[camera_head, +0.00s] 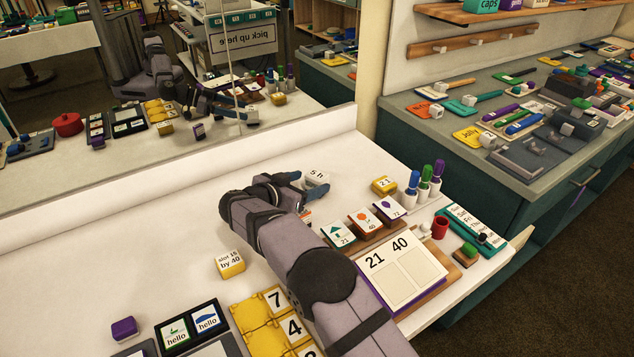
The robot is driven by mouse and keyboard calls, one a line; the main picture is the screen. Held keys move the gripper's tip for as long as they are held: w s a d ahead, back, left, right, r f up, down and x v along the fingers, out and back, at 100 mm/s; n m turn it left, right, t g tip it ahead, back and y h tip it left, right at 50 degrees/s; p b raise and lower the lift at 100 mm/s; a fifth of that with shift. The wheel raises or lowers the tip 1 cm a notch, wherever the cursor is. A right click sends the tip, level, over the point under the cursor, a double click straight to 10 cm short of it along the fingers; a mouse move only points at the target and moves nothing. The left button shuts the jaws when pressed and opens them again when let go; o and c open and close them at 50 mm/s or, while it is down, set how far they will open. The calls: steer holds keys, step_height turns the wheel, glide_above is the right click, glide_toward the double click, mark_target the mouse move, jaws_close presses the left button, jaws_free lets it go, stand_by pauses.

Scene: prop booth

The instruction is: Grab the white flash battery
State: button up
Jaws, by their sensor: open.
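A small white block (317,176) marked "5 h" lies on the white table in the upper middle; it is the likeliest match for the white flash battery, though its full label is not readable. My gripper (301,184) is open, close to the block on its left and near side. A blue finger shows beside the block. I cannot tell whether the block is between the fingers or touched by them. My arm comes in from the bottom right and hides part of the table behind it.
A yellow-based block (230,264) marked "slot 15 by 40" stands left of my arm. A mirror (200,165) borders the table's back. Table left of my gripper is clear.

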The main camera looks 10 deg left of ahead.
mark_target(312, 182)
steer(key=shift+p+x, duration=0.75)
steer(key=shift+x, duration=1.8)
steer(key=shift+s+f, duration=0.1)
steer(key=shift+f, duration=0.05)
steer(key=c, duration=1.4)
